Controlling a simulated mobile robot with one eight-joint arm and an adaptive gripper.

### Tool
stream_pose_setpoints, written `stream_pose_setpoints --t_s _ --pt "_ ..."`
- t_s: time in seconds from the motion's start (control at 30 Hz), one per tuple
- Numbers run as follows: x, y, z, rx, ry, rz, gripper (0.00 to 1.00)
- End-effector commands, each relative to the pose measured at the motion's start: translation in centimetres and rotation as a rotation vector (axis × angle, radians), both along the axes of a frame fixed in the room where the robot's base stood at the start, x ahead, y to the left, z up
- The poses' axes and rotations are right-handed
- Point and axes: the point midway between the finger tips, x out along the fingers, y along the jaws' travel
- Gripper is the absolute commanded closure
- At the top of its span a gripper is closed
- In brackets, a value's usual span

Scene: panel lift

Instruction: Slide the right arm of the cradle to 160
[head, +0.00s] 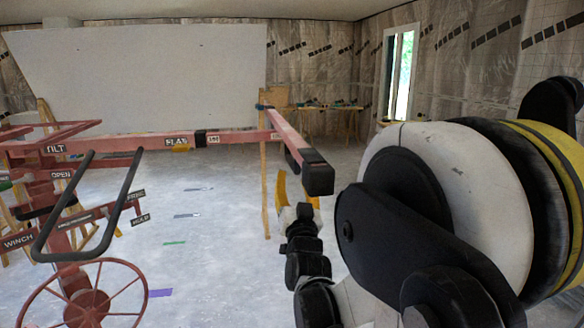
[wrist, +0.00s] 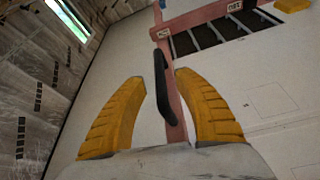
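The red panel lift's crossbar (head: 240,136) runs across the head view with a "FLAT" label (head: 176,141), a black collar (head: 200,138) and a small white number label (head: 214,139), too small to read surely. The cradle's right arm (head: 286,130) joins its right end and comes toward me, ending in a black cap (head: 318,180). My gripper (head: 293,188), with yellow fingers, is below and beside that arm. In the wrist view my gripper (wrist: 160,78) is open, and a black handle (wrist: 161,84) on the red arm (wrist: 173,60) shows between the fingers. Contact cannot be told.
A white panel (head: 140,78) stands at the back left. The lift's winch wheel (head: 86,295) and black handlebar (head: 90,210) are at the left. A wooden worktable (head: 320,108) stands at the back near a window (head: 401,70). The floor (head: 225,230) in the middle is mostly clear.

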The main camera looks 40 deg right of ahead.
Motion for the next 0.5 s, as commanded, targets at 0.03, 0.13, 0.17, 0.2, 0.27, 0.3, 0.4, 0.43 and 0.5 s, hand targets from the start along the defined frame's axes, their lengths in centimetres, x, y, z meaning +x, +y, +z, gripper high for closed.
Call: stream_pose_setpoints --t_s 0.03,0.13,0.17,0.2,0.27,0.3,0.4,0.43,0.5 --pt "-0.8 0.7 -0.4 0.000 0.000 0.001 0.62" --pt "-2.3 1.7 -1.1 0.000 0.000 0.000 0.62" --pt "-2.6 2.0 -1.3 0.000 0.000 0.000 0.62" --pt "-3.0 2.3 -1.5 0.000 0.000 0.000 0.62" --pt "-3.5 2.6 -1.8 -0.001 -0.001 0.000 0.62" --pt "-3.8 2.8 -1.9 -0.001 0.000 -0.001 0.62" --pt "-4.1 3.0 -2.0 -0.001 0.000 -0.001 0.62" --pt "-4.1 3.0 -2.1 -0.001 0.000 -0.001 0.62" --pt "-4.1 3.1 -2.1 -0.001 0.000 -0.001 0.62"
